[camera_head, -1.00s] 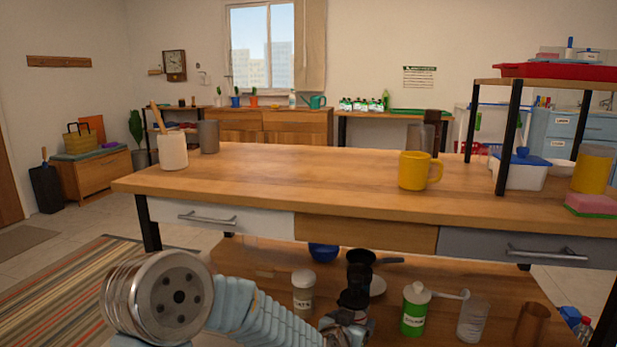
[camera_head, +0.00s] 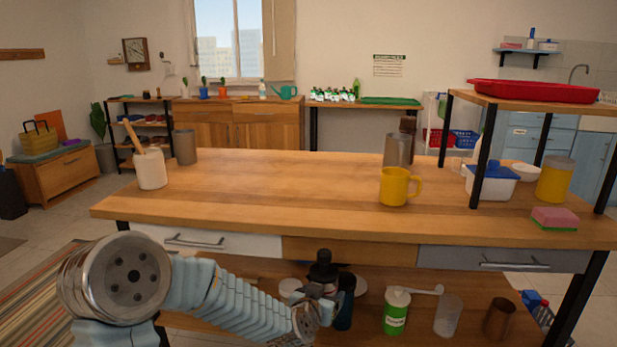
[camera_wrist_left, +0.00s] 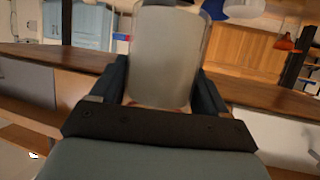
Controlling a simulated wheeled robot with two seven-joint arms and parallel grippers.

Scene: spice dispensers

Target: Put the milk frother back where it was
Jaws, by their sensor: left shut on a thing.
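My left gripper (camera_head: 320,298) is low in front of the work table, below the tabletop's front edge. In the left wrist view, its two dark fingers (camera_wrist_left: 165,98) are shut on the milk frother (camera_wrist_left: 168,58), which looks like a pale grey, smooth cylinder. Its lower end is hidden behind the gripper's palm, and its top reaches the upper picture edge. In the head view the frother is hard to tell apart from the dark gripper parts. My right gripper is not in view.
The tabletop (camera_head: 270,180) has free room at its middle. On it stand a utensil crock (camera_head: 150,170), a grey cup (camera_head: 185,147), a yellow mug (camera_head: 395,187) and a sponge (camera_head: 555,216). A raised shelf stands right. The lower shelf holds a green jar (camera_head: 396,316) and a clear cup (camera_head: 448,314).

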